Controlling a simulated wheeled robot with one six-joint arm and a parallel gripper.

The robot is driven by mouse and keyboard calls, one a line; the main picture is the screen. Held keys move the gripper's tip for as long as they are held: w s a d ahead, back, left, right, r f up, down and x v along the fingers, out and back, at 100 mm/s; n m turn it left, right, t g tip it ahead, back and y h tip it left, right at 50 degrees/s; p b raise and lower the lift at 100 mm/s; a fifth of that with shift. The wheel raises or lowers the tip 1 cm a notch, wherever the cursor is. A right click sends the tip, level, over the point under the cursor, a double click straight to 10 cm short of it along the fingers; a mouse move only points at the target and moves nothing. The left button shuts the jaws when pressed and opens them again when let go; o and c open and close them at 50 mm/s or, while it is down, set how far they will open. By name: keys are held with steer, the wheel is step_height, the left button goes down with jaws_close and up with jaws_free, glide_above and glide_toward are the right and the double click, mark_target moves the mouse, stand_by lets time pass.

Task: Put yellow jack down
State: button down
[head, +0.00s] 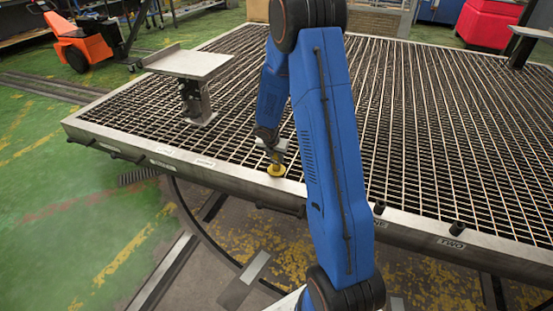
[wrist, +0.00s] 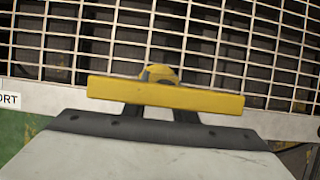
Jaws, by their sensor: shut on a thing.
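The yellow jack (head: 277,170) is at the front edge of the turntable's grating, low over or on the steel rim; I cannot tell whether it touches. My gripper (head: 273,153) is shut on the jack from above. The jack looks upright in the head view, with its wide round yellow plate low down. In the wrist view the jack (wrist: 165,96) shows as a wide yellow band with a smaller yellow part beyond it. The dark fingers (wrist: 158,113) are partly hidden behind that band. The grating (wrist: 230,45) fills the background there.
A stand with a flat grey top (head: 190,63) is on the grating at the left. A red box (head: 487,22) and an orange machine (head: 82,43) are farther off. Much of the grating is bare.

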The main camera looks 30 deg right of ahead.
steer(key=shift+f, duration=0.15)
steer(key=c, duration=1.4)
jaws_free()
steer(key=shift+c, duration=0.2)
steer(key=s+a+r+m, duration=0.3)
steer(key=s+r, duration=0.2)
steer(key=r, duration=0.6)
steer(key=s+a+r+m, duration=0.4)
steer(key=s+r, duration=0.1)
steer(key=r, duration=0.5)
steer(key=s+a+r+m+y, duration=0.1)
steer(key=s+a+r+m, duration=0.2)
steer(key=s+m, duration=0.3)
steer(key=s+a+r+m+t+y, duration=0.1)
steer(key=s+a+r+m, duration=0.3)
steer(key=s, duration=1)
steer(key=s+a+r+m+t+y, duration=0.1)
steer(key=s+a+r+m, duration=0.2)
steer(key=s+m, duration=0.5)
steer(key=shift+s+a+r+m, duration=0.3)
steer(key=shift+s+a+r, duration=0.1)
steer(key=shift+s+a, duration=0.45)
